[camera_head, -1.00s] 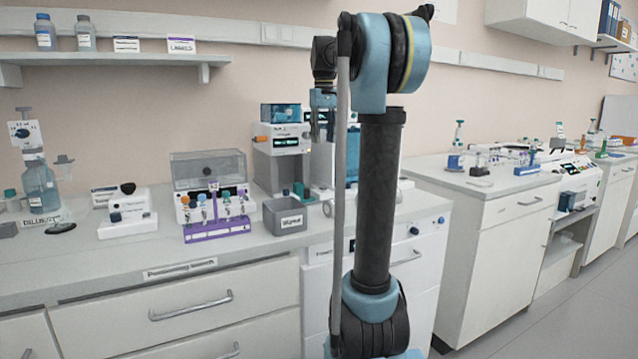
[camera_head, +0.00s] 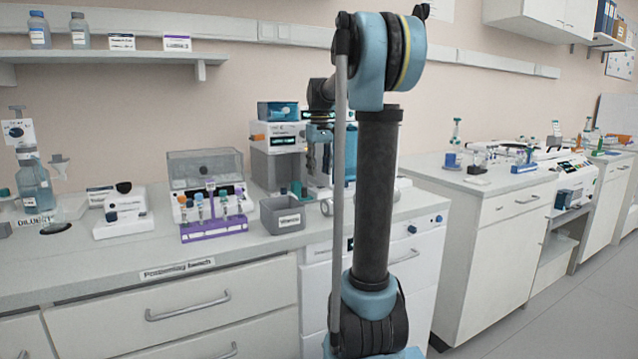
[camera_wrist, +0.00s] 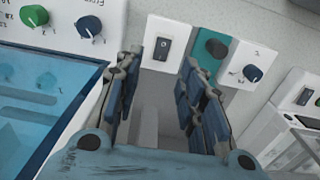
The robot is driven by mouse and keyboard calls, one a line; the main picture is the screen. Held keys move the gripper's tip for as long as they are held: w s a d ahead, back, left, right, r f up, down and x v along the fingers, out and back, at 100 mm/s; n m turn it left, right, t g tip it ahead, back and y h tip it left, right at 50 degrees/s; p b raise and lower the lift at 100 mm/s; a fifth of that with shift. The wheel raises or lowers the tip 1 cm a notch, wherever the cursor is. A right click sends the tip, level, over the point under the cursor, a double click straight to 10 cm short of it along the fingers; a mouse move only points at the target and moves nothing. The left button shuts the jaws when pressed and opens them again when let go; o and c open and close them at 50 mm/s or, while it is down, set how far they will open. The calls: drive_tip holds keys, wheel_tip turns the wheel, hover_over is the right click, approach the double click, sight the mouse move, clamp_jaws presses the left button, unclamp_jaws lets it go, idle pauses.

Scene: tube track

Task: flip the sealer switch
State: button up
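A dark rocker switch (camera_wrist: 161,48) sits on a small white plate in the wrist view, just beyond and between my fingertips. Its label is too small to read, so I cannot confirm it is the sealer switch. My gripper (camera_wrist: 163,62) is open, its two fingers apart with nothing between them. Whether a finger touches the switch plate cannot be told. In the head view my gripper (camera_head: 318,158) points down beside the white and teal machine (camera_head: 283,141), partly behind my arm. The switch cannot be made out there.
Beside the switch are a teal panel with a dark knob (camera_wrist: 215,48) and a blue knob (camera_wrist: 252,73). A blue-lidded unit (camera_wrist: 50,110) with knobs fills the left. Another rocker switch (camera_wrist: 305,96) is at right. A grey bin (camera_head: 283,214) and purple tube rack (camera_head: 214,229) stand on the bench.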

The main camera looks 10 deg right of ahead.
sight(321, 187)
drive_tip(key=shift+f, duration=2.4)
drive_tip(key=shift+c, duration=0.3)
clamp_jaws()
